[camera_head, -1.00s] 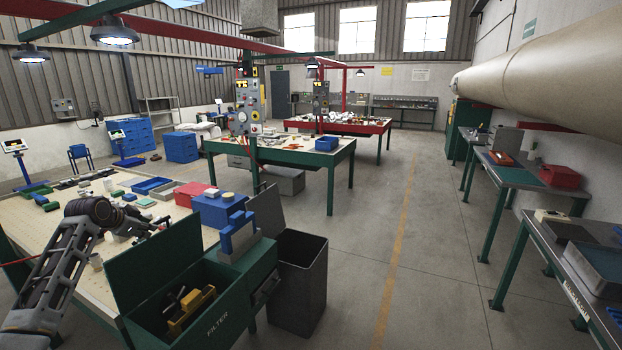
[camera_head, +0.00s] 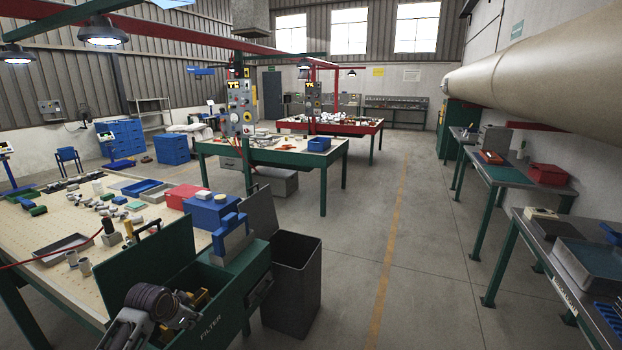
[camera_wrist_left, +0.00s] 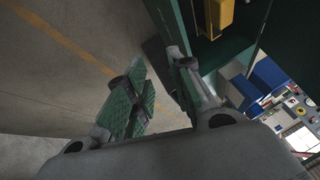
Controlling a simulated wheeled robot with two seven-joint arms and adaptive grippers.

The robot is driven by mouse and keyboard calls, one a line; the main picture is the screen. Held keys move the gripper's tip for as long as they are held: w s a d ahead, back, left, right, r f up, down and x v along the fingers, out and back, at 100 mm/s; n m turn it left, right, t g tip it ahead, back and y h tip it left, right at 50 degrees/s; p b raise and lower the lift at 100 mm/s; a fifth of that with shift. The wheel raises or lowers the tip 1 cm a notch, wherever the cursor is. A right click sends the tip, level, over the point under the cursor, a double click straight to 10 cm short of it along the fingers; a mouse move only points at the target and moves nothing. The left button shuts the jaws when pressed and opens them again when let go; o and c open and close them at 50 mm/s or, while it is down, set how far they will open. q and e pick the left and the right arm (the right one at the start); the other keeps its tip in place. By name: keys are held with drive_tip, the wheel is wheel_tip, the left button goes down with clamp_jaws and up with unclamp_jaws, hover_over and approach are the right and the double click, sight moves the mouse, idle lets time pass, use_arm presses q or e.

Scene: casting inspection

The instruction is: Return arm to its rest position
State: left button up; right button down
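My left arm (camera_head: 150,308) is low at the bottom of the head view, in front of the green box marked FILTER (camera_head: 222,308), and covers part of its inside. In the left wrist view my left gripper (camera_wrist_left: 157,62) has its two green-padded fingers apart, with nothing between them. The concrete floor shows beyond the fingers. The green box with a yellow item (camera_wrist_left: 220,14) inside is at the top of that view. My right gripper is in neither view.
The workbench (camera_head: 30,240) holds a grey tray (camera_head: 62,249), a red box (camera_head: 180,196), a blue box (camera_head: 212,211) and several castings. A dark bin (camera_head: 292,285) stands right of the green box. The aisle floor (camera_head: 400,260) is clear.

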use_arm(q)
drive_tip(key=s+d+f+n+g, duration=0.1)
drive_tip(key=s+d+f, duration=0.25)
drive_tip(key=s, duration=0.25)
drive_tip(key=s+d+f, duration=0.2)
drive_tip(key=s+d, duration=0.3)
drive_tip(key=s, duration=0.2)
drive_tip(key=s+d+r+n+g, duration=0.1)
drive_tip(key=s+d+n, duration=0.15)
drive_tip(key=s, duration=0.65)
drive_tip(key=s+d+n+g, duration=0.1)
drive_tip(key=s+d+n, duration=0.15)
drive_tip(key=s, duration=0.55)
drive_tip(key=s+f+m+g, duration=0.1)
drive_tip(key=s+f, duration=0.2)
drive_tip(key=f, duration=3.1)
drive_tip(key=s+a+f+g, duration=0.1)
drive_tip(key=s+a+f, duration=0.2)
drive_tip(key=s+f, duration=1.5)
drive_tip(key=s, duration=0.4)
drive_tip(key=shift+s+a+f, duration=0.15)
drive_tip(key=shift+a+f, duration=0.05)
drive_tip(key=shift+f, duration=0.05)
